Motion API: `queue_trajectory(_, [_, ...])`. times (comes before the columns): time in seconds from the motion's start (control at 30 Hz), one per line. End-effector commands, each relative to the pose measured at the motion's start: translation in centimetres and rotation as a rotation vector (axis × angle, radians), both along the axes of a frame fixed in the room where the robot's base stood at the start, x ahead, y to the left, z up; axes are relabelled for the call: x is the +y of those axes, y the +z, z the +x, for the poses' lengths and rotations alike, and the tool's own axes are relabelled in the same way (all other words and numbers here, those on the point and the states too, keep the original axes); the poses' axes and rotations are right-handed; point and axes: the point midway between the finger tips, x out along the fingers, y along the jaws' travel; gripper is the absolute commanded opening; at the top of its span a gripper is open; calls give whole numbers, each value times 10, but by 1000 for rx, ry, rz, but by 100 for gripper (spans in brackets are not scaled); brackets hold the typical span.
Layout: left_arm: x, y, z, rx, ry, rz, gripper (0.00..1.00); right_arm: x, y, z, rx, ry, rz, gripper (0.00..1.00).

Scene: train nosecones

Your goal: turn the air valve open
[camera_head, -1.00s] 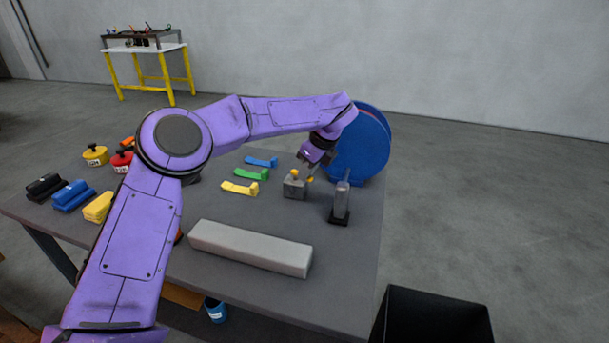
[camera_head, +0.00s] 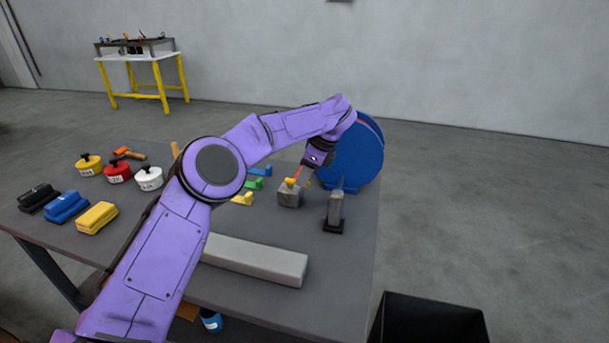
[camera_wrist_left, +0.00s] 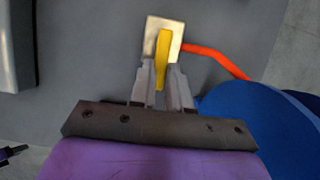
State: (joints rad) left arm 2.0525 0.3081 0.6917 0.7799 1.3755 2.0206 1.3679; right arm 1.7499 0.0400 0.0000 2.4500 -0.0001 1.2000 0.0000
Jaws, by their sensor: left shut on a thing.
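The air valve is a grey block (camera_head: 289,197) with a yellow handle (camera_head: 291,181), standing on the grey table left of the blue hose reel (camera_head: 352,155). In the left wrist view the pale block (camera_wrist_left: 151,42) and its long yellow handle (camera_wrist_left: 162,55) lie straight ahead of my left gripper (camera_wrist_left: 162,75). The gripper's two fingers are on either side of the handle and shut on it. A red hose (camera_wrist_left: 215,56) runs from the block to the reel. In the head view my left gripper (camera_head: 303,180) is at the valve's right side, partly hidden. My right gripper is not in view.
A grey upright tool on a black base (camera_head: 334,210) stands right of the valve. A long grey bar (camera_head: 255,259) lies in front. Green, blue and yellow pieces lie to the left, partly behind my arm. A black bin (camera_head: 430,320) stands off the table's front right.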

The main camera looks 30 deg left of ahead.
Motion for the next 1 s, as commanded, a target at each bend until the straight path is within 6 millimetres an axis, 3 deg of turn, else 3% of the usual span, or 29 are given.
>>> queue_trajectory(0.17, [1,0,0,-2,3,3,0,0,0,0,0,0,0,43])
queue_trajectory(0.2, [1,0,0,-2,3,3,26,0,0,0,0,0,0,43])
queue_trajectory(0.27, [1,0,0,-2,2,2,43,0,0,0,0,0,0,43])
queue_trajectory(0.63, [-3,9,2,-4,0,3,43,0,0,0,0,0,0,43])
queue_trajectory(0.83, [-20,53,6,-6,1,4,43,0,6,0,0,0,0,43])
queue_trajectory(1.0, [-32,89,9,-2,3,4,43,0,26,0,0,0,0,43])
